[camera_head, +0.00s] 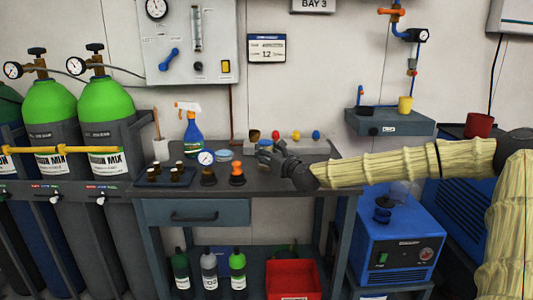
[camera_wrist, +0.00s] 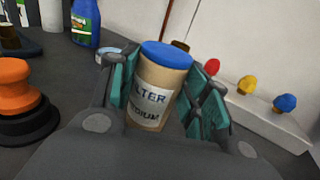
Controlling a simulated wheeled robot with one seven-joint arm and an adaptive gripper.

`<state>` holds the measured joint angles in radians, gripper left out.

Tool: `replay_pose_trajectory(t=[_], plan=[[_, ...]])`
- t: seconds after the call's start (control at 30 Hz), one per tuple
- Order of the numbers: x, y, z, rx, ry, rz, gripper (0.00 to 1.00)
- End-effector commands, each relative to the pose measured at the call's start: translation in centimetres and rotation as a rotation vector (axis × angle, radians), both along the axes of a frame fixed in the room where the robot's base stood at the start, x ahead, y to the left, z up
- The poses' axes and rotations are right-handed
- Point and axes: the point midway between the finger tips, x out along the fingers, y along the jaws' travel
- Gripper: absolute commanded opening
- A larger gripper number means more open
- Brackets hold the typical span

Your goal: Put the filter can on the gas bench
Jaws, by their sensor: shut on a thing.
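The filter can (camera_wrist: 163,78) is a tan cylinder with a blue lid and a white label. My gripper (camera_wrist: 160,95) is shut on it, with teal finger pads on both sides. In the head view my gripper (camera_head: 272,151) is over the back middle of the dark bench (camera_head: 268,182), which stands beside the gas cylinders. The can is mostly hidden by the fingers there. I cannot tell whether its base touches the bench top.
An orange-topped piece (camera_head: 237,170), a round gauge (camera_head: 206,160), a blue spray bottle (camera_head: 192,132) and a tray of small brown items (camera_head: 165,174) stand left of my gripper. Red, yellow and blue knobs (camera_head: 296,135) line the back.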

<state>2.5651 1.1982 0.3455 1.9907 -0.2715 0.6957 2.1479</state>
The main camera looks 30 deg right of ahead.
Motion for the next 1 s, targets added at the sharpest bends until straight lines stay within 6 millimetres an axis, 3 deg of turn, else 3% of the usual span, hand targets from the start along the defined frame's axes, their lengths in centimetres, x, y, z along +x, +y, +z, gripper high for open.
replay_pose_trajectory(t=[0.2, 0.23, 0.33, 0.77, 1.0], plan=[[0.0, 0.0, -0.4, 0.000, 0.000, 0.000, 0.22], [0.0, 0.0, -0.2, 0.000, 0.000, 0.000, 0.52], [0.0, 0.0, -0.2, 0.000, 0.000, 0.000, 0.68], [0.0, 0.0, 0.3, -0.001, 0.000, 0.000, 0.68], [-2.1, 0.0, 0.2, 0.002, -0.001, -0.001, 0.68]])
